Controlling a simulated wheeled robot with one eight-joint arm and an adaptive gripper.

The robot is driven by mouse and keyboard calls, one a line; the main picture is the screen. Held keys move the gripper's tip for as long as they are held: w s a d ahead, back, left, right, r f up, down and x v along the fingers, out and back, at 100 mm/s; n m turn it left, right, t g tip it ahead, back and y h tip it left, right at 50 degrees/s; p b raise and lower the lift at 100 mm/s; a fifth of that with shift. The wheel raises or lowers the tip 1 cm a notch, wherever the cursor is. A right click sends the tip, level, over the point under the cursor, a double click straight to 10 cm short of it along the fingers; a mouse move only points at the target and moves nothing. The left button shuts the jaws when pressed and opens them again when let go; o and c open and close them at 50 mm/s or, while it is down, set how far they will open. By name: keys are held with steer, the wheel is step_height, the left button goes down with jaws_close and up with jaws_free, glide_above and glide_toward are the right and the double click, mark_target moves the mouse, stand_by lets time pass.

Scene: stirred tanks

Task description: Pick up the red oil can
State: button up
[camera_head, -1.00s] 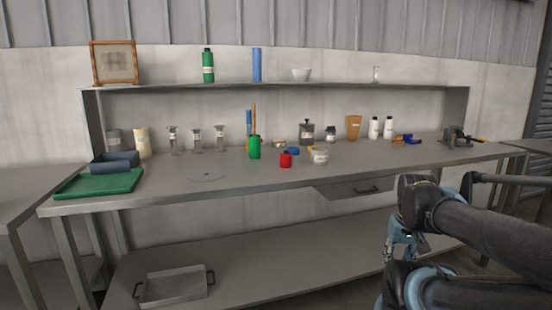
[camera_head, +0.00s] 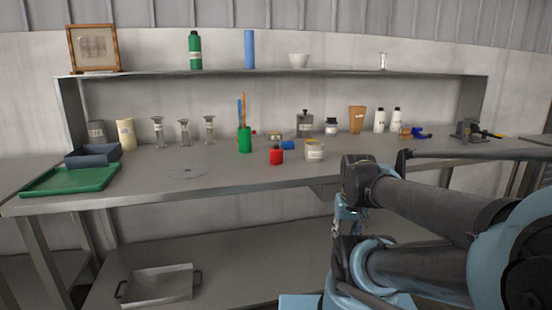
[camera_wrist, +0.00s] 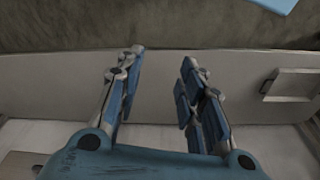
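The red oil can (camera_head: 276,155) stands upright on the metal workbench (camera_head: 225,176), near the middle of its top in the head view. It is small, with a dark cap. My gripper hangs low in front of the bench, right of the can and below the bench top; in the head view it is mostly hidden by my arm. In the wrist view my gripper (camera_wrist: 158,85) is open, with nothing between its fingers. The can does not show in the wrist view.
Next to the can stand a green cup (camera_head: 244,140) with tools, a labelled jar (camera_head: 314,150) and a blue item (camera_head: 288,145). A green tray (camera_head: 70,181) lies at the left. A shelf (camera_head: 340,72) runs above the bench. The front of the bench before the can is clear.

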steer(key=o, duration=0.5)
steer(key=shift+s+a+r+n, duration=0.1)
steer(key=shift+r+n, duration=0.1)
steer(key=shift+r, duration=0.35)
steer(key=shift+s+a+r+n, duration=0.1)
steer(key=shift+r+n, duration=0.1)
steer(key=shift+r, duration=0.3)
step_height(320, 180, up, 31)
steer(key=n+g, duration=0.2)
steer(key=n, duration=2.1)
glide_above(276, 149)
steer(key=w, duration=0.1)
step_height(276, 149, down, 18)
steer(key=shift+r, duration=0.25)
